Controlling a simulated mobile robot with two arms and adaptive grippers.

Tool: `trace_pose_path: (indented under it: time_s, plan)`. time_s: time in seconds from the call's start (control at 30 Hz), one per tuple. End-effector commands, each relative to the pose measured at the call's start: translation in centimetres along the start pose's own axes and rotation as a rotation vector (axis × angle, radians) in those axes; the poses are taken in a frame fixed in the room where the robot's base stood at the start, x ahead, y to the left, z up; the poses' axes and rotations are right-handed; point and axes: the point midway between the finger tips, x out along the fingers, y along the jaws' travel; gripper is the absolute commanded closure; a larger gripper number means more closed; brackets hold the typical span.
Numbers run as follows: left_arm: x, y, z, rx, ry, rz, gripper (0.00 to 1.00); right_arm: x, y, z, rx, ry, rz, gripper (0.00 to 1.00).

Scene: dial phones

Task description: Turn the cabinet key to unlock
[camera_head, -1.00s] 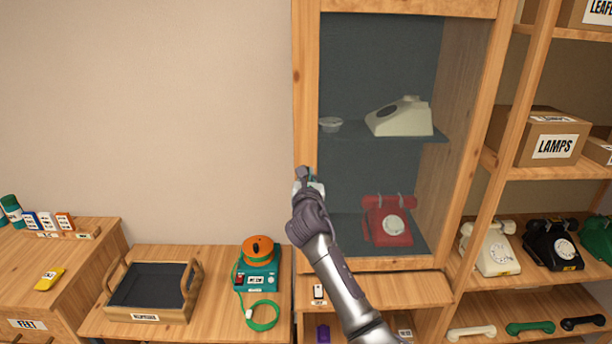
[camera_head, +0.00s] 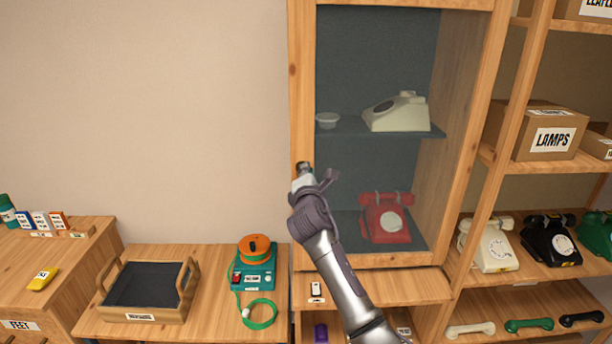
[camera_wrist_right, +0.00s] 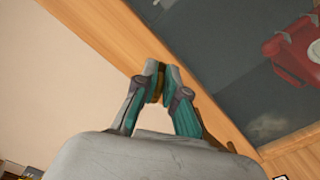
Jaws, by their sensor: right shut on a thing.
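The tall wooden cabinet (camera_head: 302,90) has a glazed front and stands at the centre right of the head view. Its left frame post also shows in the right wrist view (camera_wrist_right: 85,28). My right gripper (camera_head: 304,171) is at that left post, about halfway up the glass. In the wrist view my right gripper (camera_wrist_right: 158,78) has its fingertips closed on a small brass-brown piece, the key (camera_wrist_right: 155,92). The fingers hide most of the key, and its angle in the lock cannot be told. The door looks closed. My left gripper is not in view.
Behind the glass are a cream phone (camera_head: 398,113), a small bowl (camera_head: 327,120) and a red phone (camera_head: 387,217). Open shelves with phones and a LAMPS box (camera_head: 540,132) stand at right. A tray (camera_head: 147,290) and a teal device (camera_head: 254,265) sit at lower left.

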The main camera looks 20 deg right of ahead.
Motion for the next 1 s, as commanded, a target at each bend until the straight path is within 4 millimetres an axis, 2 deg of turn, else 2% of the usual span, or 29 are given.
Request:
trace_pose_path:
  time_s: [0.5, 1.0]
  plan:
    - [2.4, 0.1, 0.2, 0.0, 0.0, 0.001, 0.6, 0.0, -0.7, -0.2, 0.412, 0.0, -0.001, 1.0]
    - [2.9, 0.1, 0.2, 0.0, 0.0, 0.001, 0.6, 0.0, -0.8, -0.2, 0.541, 0.0, -0.002, 1.0]
